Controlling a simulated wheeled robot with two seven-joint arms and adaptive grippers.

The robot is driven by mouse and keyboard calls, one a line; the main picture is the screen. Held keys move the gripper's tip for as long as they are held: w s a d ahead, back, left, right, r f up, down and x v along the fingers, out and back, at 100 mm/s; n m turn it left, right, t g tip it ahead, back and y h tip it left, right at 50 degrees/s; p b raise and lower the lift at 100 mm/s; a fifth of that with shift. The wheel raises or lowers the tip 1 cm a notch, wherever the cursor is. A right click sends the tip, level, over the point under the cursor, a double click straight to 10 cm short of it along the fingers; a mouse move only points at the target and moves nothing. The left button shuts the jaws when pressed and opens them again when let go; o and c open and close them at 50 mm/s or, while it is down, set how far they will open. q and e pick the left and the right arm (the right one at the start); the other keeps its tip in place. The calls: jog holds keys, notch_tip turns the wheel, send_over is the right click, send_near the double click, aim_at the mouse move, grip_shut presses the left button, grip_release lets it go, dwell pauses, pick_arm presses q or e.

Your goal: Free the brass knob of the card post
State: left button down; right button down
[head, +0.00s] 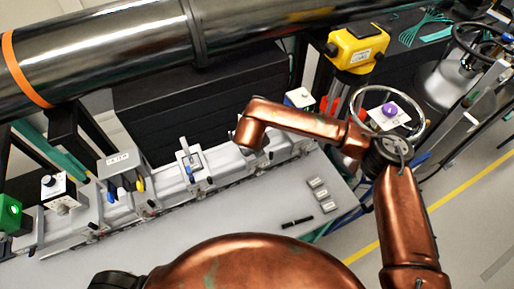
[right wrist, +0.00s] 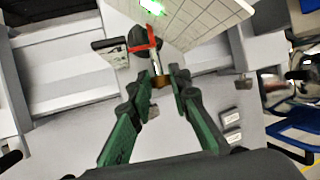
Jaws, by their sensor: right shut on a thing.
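In the right wrist view, the brass knob (right wrist: 160,81) sits between the green fingertips of my right gripper (right wrist: 159,88), which is shut on it. The card post rises past the knob, with a red bracket (right wrist: 146,45) near it. The post carries a white gridded card (right wrist: 200,18) with a bright green spot on its face. In the head view, my copper right arm reaches over the rail and hides the gripper, the knob and most of the post. My left gripper is not in view.
A grey rail (head: 170,189) with several mounted devices runs along the bench. A black pen-like item (head: 297,222) and small grey blocks (head: 318,188) lie on the bench top. A large dark pipe (head: 120,50) crosses above. A yellow box (head: 357,48) stands behind at right.

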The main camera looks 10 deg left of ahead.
dwell(0.4)
jog(key=c, duration=2.1)
grip_release()
jog(key=v, duration=1.2)
jog(key=shift+s+a, duration=0.1)
jog(key=shift+a, duration=0.05)
